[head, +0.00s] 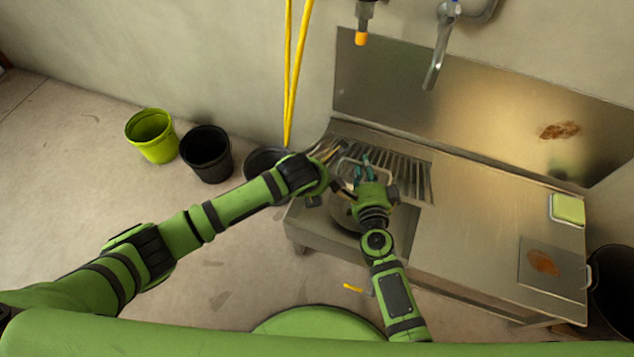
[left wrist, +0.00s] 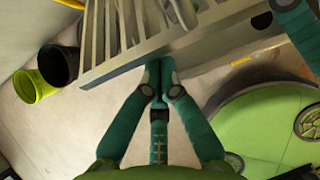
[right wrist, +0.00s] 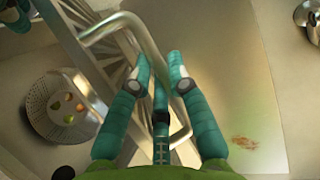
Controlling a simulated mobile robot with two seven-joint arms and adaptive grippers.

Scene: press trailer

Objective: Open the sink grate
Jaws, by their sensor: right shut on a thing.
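The sink grate (head: 412,172) is a row of metal bars at the left end of the steel counter; its bars also show in the left wrist view (left wrist: 150,42). Whether it is tilted is hard to tell. My right gripper (head: 365,160) is over the grate, its teal fingers shut on a bent metal handle (right wrist: 112,28) in the right wrist view. My left gripper (left wrist: 159,68) has its fingertips together beside the grate's edge, with nothing visible between them. In the head view its fingers are partly hidden near the grate's left end.
A perforated metal bowl (right wrist: 58,104) with small fruits sits near the grate. A faucet (head: 438,52) hangs above the counter. A sponge (head: 568,209) lies at the right. Green (head: 152,137) and black (head: 206,154) buckets stand on the floor at left. The middle of the counter is clear.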

